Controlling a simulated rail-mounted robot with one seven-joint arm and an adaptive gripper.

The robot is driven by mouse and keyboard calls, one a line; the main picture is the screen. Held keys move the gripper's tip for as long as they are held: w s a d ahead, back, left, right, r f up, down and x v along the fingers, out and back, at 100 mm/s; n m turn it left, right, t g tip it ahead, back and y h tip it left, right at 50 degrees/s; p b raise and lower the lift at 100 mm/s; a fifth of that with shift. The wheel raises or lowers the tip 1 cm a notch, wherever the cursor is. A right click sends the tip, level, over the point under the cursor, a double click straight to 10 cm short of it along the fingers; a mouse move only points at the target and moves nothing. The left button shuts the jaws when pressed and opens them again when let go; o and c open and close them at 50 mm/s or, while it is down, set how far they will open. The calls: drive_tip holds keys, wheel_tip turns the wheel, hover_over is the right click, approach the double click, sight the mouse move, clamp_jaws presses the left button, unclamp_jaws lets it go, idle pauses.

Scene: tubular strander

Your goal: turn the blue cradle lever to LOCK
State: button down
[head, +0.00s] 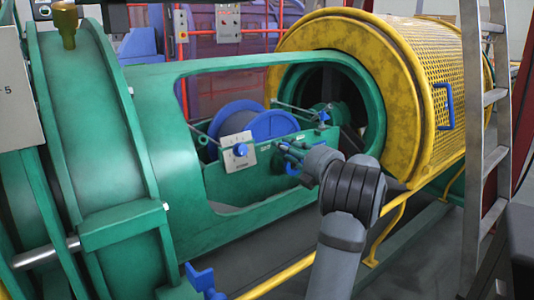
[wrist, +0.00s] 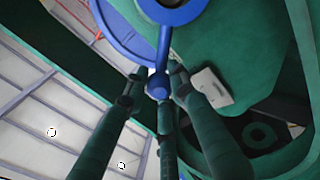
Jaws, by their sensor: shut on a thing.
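The blue cradle lever (wrist: 163,45) runs down from a round blue hub (wrist: 172,10) in the wrist view and ends in a ball knob (wrist: 158,86). My gripper (wrist: 158,76) is shut on the knob, with dark fingers on its left, right and lower sides. In the head view my gripper (head: 286,153) reaches the near side of the green cradle (head: 240,190), and the lever there is mostly hidden by it. I cannot read a LOCK mark in either view.
A pale plate with a blue knob (head: 239,151) is left of my gripper, before a blue spool (head: 233,120). The green tube frame (head: 160,140) surrounds the opening. A yellow perforated drum (head: 350,60) and a ladder (head: 485,130) stand at the right.

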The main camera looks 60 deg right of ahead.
drive_tip(key=shift+s+f, duration=0.1)
idle(0.4)
drive_tip(key=c, duration=1.5)
unclamp_jaws()
drive_tip(key=shift+o, duration=0.2)
drive_tip(key=v, duration=1.2)
